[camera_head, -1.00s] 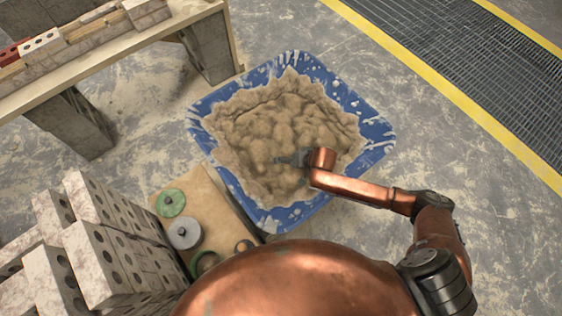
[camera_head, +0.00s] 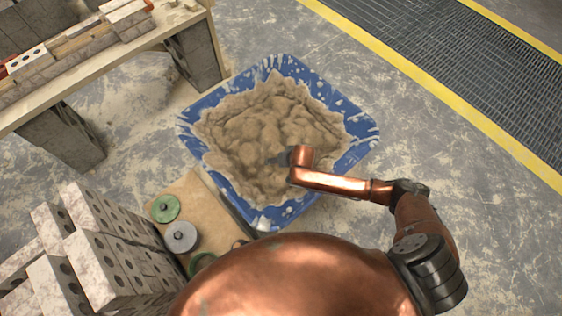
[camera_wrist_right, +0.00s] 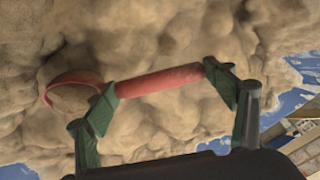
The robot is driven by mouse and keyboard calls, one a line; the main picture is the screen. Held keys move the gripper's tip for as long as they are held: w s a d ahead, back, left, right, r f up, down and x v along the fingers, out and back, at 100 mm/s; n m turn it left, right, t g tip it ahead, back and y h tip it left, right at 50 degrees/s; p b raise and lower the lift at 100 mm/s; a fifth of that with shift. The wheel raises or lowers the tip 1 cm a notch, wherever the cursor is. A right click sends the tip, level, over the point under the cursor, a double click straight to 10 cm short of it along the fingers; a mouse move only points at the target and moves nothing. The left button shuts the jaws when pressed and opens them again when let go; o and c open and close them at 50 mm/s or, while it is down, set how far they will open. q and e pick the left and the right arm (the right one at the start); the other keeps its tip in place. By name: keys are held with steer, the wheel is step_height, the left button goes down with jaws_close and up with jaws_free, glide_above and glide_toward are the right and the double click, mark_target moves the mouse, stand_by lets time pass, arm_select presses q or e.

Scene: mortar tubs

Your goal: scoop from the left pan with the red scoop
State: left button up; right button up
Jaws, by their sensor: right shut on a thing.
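A blue tub (camera_head: 362,133) filled with lumpy brown mortar (camera_head: 255,125) stands on the floor in the middle of the head view. It is the only tub I see. My right gripper (camera_head: 280,158) is over the mortar, right of the middle of the tub. In the right wrist view the red scoop (camera_wrist_right: 160,81) lies across between the green fingers, and the gripper is shut on its handle. The scoop's bowl (camera_wrist_right: 72,92) is at the left against the mortar, with brown material inside its rim. The scoop is hidden in the head view. My left gripper is out of view.
Stacked hollow bricks (camera_head: 105,245) stand at lower left, beside a board with green (camera_head: 165,208) and grey (camera_head: 181,237) discs. A bench (camera_head: 110,58) with bricks is at upper left. A floor grating (camera_head: 450,70) with yellow edges lies at upper right. Floor right of the tub is clear.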

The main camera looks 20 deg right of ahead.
steer(key=shift+r, duration=0.25)
steer(key=shift+w+r+h+p, duration=0.15)
steer(key=shift+r+h+p, duration=0.45)
steer(key=shift+p, duration=0.65)
steer(key=shift+d+n+h+p, duration=0.1)
steer(key=shift+n+h+p, duration=0.2)
steer(key=shift+h+p, duration=0.4)
steer(key=shift+g, duration=0.3)
steer(key=r+p, duration=0.5)
steer(key=shift+a+r, duration=0.2)
steer(key=shift+r, duration=0.1)
arm_select(q)
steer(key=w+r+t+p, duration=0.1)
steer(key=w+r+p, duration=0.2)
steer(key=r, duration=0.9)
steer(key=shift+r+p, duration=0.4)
steer(key=shift+p, duration=0.45)
arm_select(e)
steer(key=shift+h, duration=0.3)
steer(key=r, duration=0.4)
steer(key=shift+a+r, duration=0.3)
steer(key=shift+r, duration=0.05)
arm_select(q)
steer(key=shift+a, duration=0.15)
